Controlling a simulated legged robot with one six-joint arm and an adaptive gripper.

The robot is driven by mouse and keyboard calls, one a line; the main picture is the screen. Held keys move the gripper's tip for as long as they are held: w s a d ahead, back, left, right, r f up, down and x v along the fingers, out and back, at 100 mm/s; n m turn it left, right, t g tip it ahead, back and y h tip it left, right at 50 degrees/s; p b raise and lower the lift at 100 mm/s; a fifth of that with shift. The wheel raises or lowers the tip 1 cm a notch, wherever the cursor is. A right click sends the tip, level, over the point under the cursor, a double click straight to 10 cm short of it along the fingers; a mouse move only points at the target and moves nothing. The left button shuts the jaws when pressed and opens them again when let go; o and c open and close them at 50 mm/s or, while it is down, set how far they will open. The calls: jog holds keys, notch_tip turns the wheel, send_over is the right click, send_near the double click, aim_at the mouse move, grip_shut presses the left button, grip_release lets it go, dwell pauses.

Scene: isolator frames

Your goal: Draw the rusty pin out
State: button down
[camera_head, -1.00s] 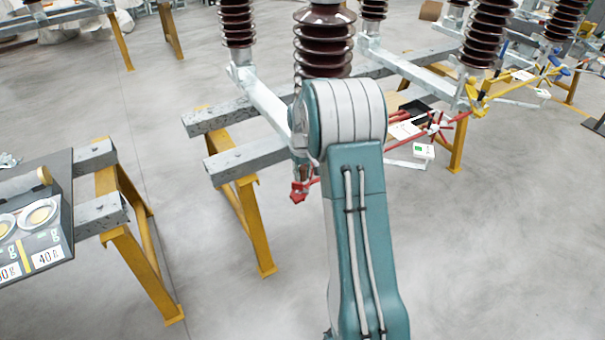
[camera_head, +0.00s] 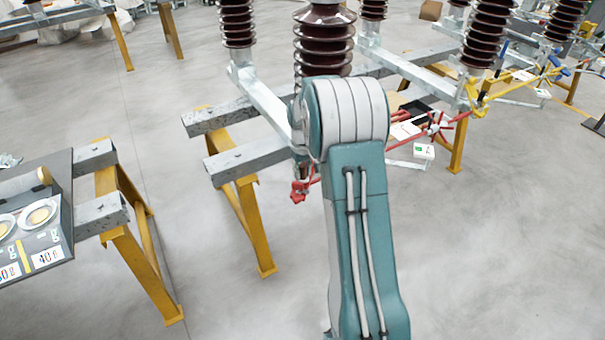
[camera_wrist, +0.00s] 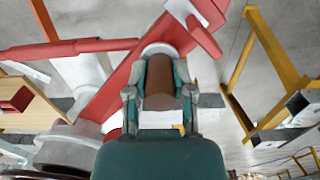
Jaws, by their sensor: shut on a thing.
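The rusty pin (camera_wrist: 160,82) is a thick brown cylinder in the middle of the wrist view. My gripper (camera_wrist: 158,97) is shut on it, with one finger on each side. The pin's far end meets a pale round collar (camera_wrist: 158,49) by a red bar (camera_wrist: 118,92). I cannot tell how deep the pin sits there. In the head view my own arm hides the gripper and the pin; only a small red end piece (camera_head: 299,190) shows left of the arm.
Grey beams on yellow legs (camera_head: 248,225) stand left of my arm, with brown ribbed insulators (camera_head: 323,45) above. A dark board with dials (camera_head: 35,225) is at the left. A red-spoked wheel (camera_head: 438,126) and small white box (camera_head: 424,151) are at right. The floor between is clear.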

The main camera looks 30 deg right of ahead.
jog(key=shift+r, duration=2.8)
